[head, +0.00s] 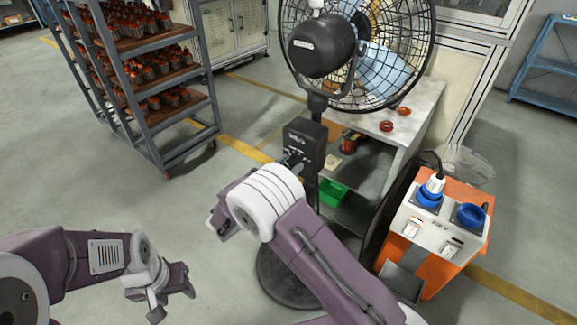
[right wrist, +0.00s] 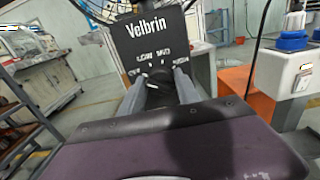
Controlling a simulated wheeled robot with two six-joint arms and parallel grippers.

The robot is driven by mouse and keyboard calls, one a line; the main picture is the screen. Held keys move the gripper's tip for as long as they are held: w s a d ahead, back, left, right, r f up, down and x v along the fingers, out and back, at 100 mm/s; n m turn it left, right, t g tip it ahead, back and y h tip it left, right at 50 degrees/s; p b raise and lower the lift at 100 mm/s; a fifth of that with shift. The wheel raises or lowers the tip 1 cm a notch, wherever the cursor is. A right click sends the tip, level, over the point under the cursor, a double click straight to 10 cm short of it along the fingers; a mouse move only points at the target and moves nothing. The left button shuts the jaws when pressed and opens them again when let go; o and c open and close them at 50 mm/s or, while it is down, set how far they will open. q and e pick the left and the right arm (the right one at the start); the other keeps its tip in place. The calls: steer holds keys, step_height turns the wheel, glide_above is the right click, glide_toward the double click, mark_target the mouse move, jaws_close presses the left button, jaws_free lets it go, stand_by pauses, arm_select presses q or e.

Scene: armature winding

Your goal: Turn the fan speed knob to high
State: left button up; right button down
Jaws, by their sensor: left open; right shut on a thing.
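The black pedestal fan (head: 322,48) stands in the middle of the head view, with a control box (head: 304,138) on its pole. In the right wrist view the box (right wrist: 150,35) reads "Velbrin", with LOW and MID labels visible below and other markings partly hidden. My right gripper (head: 291,163) is at the lower front of this box. In the right wrist view its fingers are on both sides of the small fan speed knob (right wrist: 153,86), shut on it. The knob's exact pointing direction is hard to tell. My left gripper (head: 172,296) is open and empty over the floor at lower left.
An orange power cabinet (head: 425,265) with blue sockets and a plugged-in white plug (head: 433,185) stands to the right. A workbench (head: 415,105) with a green bin (head: 333,192) is behind the fan. A loaded rack (head: 150,90) stands at upper left. The floor at left is clear.

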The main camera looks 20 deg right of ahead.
steer(key=shift+m, duration=0.3)
steer(key=m+b, duration=0.1)
steer(key=m, duration=0.1)
steer(key=m+b, duration=0.1)
steer(key=m, duration=0.1)
steer(key=shift+d+f+m, duration=0.1)
steer(key=shift+f+m, duration=0.1)
steer(key=shift+m, duration=0.1)
steer(key=m+b, duration=0.3)
steer(key=shift+s+f+m, duration=0.1)
steer(key=shift+m, duration=0.2)
steer(key=shift+d+m+b, duration=0.1)
steer(key=shift+m+b, duration=7.5)
steer(key=shift+b, duration=1.95)
steer(key=c, duration=1.2)
jaws_free()
steer(key=o, duration=0.3)
